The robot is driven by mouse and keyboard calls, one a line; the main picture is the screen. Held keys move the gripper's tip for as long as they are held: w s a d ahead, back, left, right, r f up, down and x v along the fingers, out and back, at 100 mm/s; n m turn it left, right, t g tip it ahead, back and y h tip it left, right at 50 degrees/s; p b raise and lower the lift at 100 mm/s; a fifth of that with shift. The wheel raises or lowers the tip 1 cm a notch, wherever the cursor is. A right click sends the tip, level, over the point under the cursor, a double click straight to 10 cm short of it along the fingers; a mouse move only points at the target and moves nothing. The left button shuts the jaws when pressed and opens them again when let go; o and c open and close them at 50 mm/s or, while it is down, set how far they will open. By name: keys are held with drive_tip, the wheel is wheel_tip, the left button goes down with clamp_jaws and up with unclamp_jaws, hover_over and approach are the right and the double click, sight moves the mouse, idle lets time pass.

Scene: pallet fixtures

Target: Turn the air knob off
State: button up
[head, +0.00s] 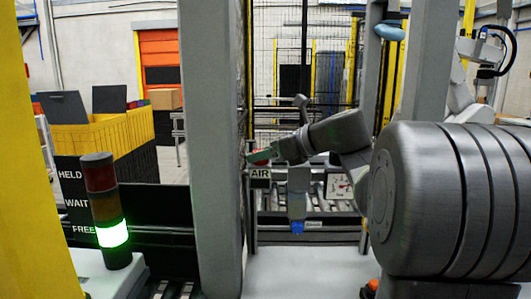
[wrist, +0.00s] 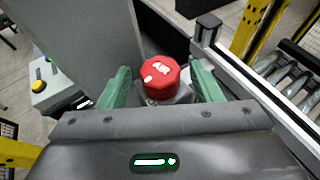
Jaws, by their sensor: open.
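The air knob (wrist: 160,76) is red and eight-sided, with white lettering on its face, and sits on a grey base in the wrist view. My gripper (wrist: 163,82) is open, with one green finger to the left of the knob and one to the right; I cannot tell whether either touches it. In the head view, my gripper (head: 262,156) reaches the post, and a bit of the red knob (head: 259,163) shows by the green fingers. The AIR label (head: 260,174) is just below it. The fingers hide most of the knob there.
A pressure gauge (head: 340,187) is right of the AIR label. A wide grey post (head: 212,130) stands left of the knob. A stack light (head: 107,205) glows green beside the word FREE at lower left. Roller conveyor (head: 320,226) runs behind.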

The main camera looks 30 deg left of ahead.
drive_tip(key=shift+a, duration=0.1)
drive_tip(key=c, duration=1)
